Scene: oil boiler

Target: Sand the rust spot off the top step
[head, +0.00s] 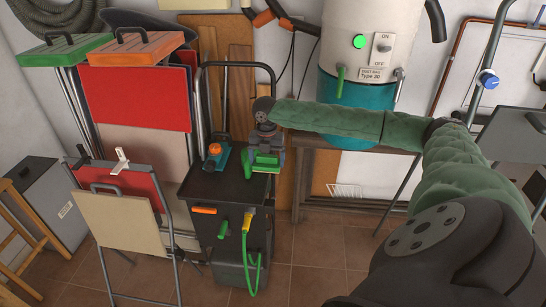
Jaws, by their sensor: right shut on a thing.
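My right arm reaches in from the right in a green padded sleeve. Its gripper (265,112) is over the back right corner of a black tool cart (220,186). It is shut on a green and grey power tool (264,160), which looks like a sander. The tool is upright at the cart top; I cannot tell whether it touches it. A folding stand with a green top (62,50) and one with an orange top (138,47) are at the upper left. I cannot tell which holds the top step. No rust spot is visible. My left gripper is out of view.
A blue tool with an orange knob (214,153) is on the cart. A green hose with a yellow fitting (244,226) hangs at its front. Folded frames crowd the left; the front tiled floor is clear.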

